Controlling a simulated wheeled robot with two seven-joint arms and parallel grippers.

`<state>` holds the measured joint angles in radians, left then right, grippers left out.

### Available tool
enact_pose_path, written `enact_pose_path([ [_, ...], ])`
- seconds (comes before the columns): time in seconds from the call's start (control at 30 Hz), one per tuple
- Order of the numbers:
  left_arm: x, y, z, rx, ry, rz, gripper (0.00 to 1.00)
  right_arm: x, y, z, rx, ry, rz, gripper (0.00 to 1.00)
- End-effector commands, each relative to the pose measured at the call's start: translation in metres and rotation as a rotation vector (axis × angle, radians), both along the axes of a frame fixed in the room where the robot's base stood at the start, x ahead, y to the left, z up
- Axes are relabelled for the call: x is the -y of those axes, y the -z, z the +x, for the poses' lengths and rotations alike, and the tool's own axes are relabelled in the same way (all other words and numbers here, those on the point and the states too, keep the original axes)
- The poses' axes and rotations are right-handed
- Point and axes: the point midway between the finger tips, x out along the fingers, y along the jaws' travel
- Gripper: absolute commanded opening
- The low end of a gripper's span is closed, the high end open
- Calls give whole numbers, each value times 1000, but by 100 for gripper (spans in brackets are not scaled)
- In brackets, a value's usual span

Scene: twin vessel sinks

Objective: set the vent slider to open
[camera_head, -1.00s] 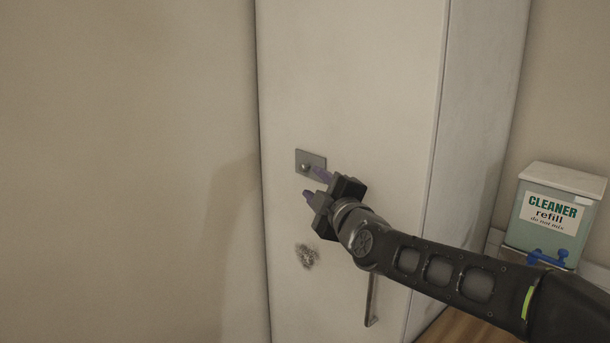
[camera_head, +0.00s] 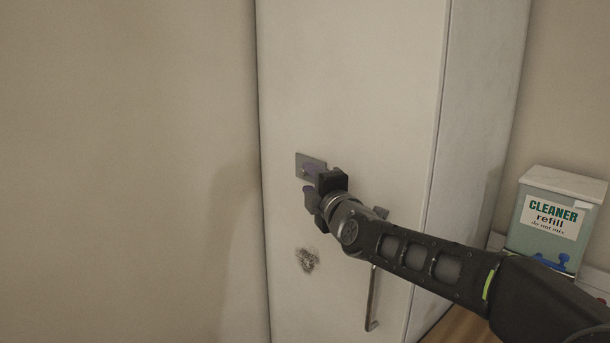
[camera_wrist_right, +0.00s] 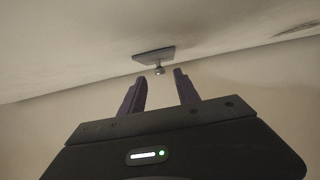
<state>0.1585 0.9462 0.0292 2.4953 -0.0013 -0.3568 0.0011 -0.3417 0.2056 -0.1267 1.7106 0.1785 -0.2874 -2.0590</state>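The vent slider appears as a small grey metal plate (camera_head: 303,160) on the front of the tall pale cabinet. In the head view the upper finger covers part of the plate and the knob is hidden. My left gripper is not in view.
The tall cabinet (camera_head: 350,80) has a vertical bar handle (camera_head: 372,300) and a dark speckled patch (camera_head: 306,259) below the plate. A box labelled cleaner refill (camera_head: 555,215) with a blue part is at the right. The wall (camera_head: 120,170) to the left is bare.

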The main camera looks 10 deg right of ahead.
Motion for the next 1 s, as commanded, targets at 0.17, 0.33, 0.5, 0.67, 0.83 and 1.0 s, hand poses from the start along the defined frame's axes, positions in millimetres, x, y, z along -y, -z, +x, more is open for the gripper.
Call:
enact_pose_path([
  [0.17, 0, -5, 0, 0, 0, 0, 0, -4, 0, 27, -3, 1, -1, 38],
  [0.33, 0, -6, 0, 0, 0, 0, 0, -6, 0, 39, -1, 1, 1, 38],
  [0.5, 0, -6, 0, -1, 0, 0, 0, -6, 1, 40, -1, 0, 1, 38],
  [0.67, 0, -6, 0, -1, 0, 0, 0, -7, 0, 40, -1, 0, 1, 33],
  [0.83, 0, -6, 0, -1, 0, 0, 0, -7, 0, 39, -1, 0, 1, 19],
  [1.0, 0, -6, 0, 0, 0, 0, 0, -6, 1, 39, -1, 0, 1, 5],
])
